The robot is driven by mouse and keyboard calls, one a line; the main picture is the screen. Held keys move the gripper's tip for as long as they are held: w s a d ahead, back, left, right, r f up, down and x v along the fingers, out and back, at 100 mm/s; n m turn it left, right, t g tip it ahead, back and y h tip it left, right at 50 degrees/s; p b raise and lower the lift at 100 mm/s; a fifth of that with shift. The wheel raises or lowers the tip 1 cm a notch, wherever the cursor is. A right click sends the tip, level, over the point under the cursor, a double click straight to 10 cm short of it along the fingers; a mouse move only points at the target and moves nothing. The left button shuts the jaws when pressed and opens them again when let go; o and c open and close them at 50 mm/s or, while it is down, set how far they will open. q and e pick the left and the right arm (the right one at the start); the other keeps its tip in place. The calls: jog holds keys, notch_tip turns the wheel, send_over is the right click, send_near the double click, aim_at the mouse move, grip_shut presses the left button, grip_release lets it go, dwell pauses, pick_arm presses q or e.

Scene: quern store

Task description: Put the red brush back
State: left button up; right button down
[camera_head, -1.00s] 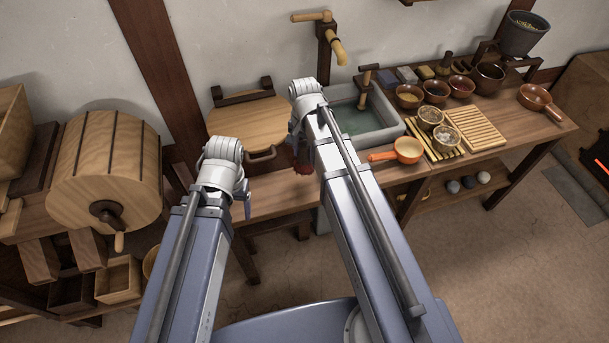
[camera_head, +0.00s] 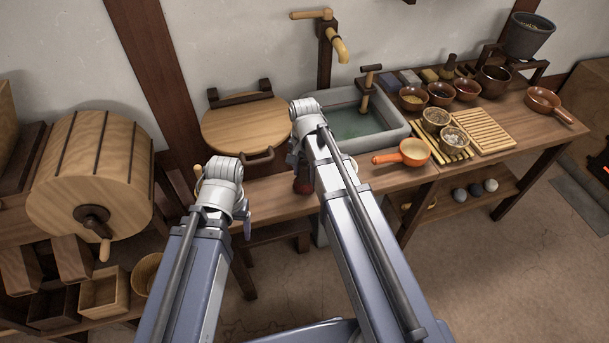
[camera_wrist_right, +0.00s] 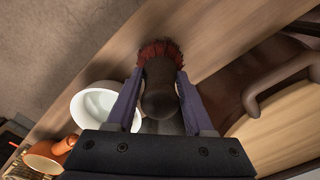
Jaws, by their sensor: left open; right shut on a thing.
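The red brush (camera_head: 302,185) shows as a small dark red patch under my right wrist in the head view. In the right wrist view the brush (camera_wrist_right: 158,48) has red bristles and a dark rounded handle. My right gripper (camera_wrist_right: 160,80) is shut on the handle, with a finger on either side. The bristles point away from the wrist, over the wooden bench top. In the head view the arm hides most of this grip. My left gripper (camera_head: 245,222) is open, in front of the bench's left part; its fingertips are largely hidden.
A stone basin (camera_head: 395,138) lies behind my right arm, with a round wooden lid (camera_head: 245,125) to its left. An orange pan (camera_head: 415,152) and several bowls stand on the right. A white bowl-like thing (camera_wrist_right: 85,105) is beside the brush. A wooden drum (camera_head: 85,170) stands at left.

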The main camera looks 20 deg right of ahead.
jog(key=shift+r, duration=0.1)
jog(key=shift+c, duration=1.4)
grip_release()
notch_tip(320, 180, up, 12)
jog(key=p, duration=1.2)
jog(key=shift+s+a, duration=0.25)
jog(key=s+a+n+h, duration=0.1)
jog(key=s+a+n, duration=0.9)
jog(key=s+n, duration=0.2)
jog(key=shift+s, duration=0.85)
jog(key=shift+r, duration=0.1)
